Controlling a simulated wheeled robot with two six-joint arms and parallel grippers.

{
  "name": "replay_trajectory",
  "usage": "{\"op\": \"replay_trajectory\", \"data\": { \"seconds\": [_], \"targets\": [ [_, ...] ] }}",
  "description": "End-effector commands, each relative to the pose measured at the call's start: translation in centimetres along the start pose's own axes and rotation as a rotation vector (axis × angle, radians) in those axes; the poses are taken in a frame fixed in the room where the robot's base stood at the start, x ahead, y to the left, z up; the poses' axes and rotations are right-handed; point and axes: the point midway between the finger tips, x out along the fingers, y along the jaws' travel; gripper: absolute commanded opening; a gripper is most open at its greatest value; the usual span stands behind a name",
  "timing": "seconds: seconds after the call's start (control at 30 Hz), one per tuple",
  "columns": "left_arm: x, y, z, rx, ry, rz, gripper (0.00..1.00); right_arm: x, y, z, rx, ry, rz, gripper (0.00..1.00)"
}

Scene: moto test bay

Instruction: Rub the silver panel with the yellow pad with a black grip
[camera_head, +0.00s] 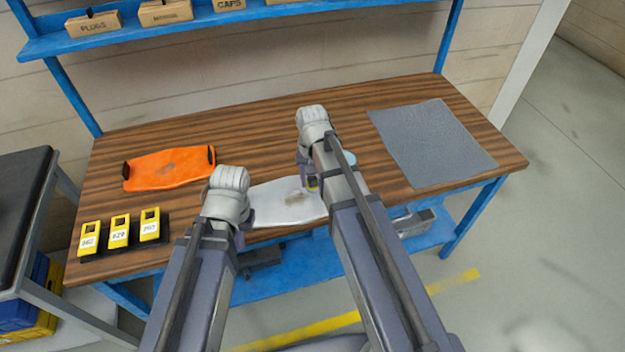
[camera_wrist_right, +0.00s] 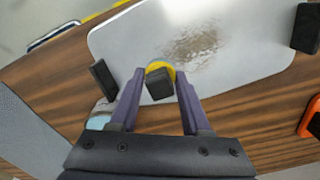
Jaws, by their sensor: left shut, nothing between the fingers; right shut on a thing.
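The silver panel (camera_head: 278,208) lies on the wooden bench near its front edge, with a brownish smudge on it. In the right wrist view the panel (camera_wrist_right: 255,50) shows the smudge (camera_wrist_right: 193,45) just ahead of the pad. My right gripper (camera_wrist_right: 160,86) is shut on the black grip of the yellow pad (camera_wrist_right: 155,67), which is over the panel's edge; whether it touches cannot be told. In the head view my right gripper (camera_head: 310,184) is partly hidden by its arm. My left gripper (camera_head: 240,238) is shut and empty by the panel's left end, its fingers mostly hidden.
An orange panel (camera_head: 168,168) with black end blocks lies at the left. Several yellow devices (camera_head: 119,231) stand at the front left. A grey mat (camera_head: 432,142) covers the right part. A pale blue round thing (camera_head: 349,158) sits beside my right arm. A shelf (camera_head: 180,30) crosses the back.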

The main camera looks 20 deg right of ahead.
Motion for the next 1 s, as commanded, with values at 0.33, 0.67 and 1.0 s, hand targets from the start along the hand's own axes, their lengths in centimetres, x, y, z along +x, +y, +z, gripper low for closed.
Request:
{"op": "replay_trajectory", "data": {
  "seconds": [0.33, 0.67, 1.0],
  "targets": [
    [0.4, 0.0, 0.0, 0.000, 0.000, 0.000, 0.00, 0.4, 0.0, 0.0, 0.000, 0.000, 0.000, 0.03],
    [1.0, 0.1, -0.1, 0.000, 0.000, 0.000, 0.00, 1.0, 0.0, 0.0, 0.000, 0.000, 0.000, 0.03],
    [1.7, 0.2, -0.1, 0.000, 0.000, 0.000, 0.00, 1.7, 0.0, 0.0, 0.000, 0.000, 0.000, 0.03]
  ]
}}
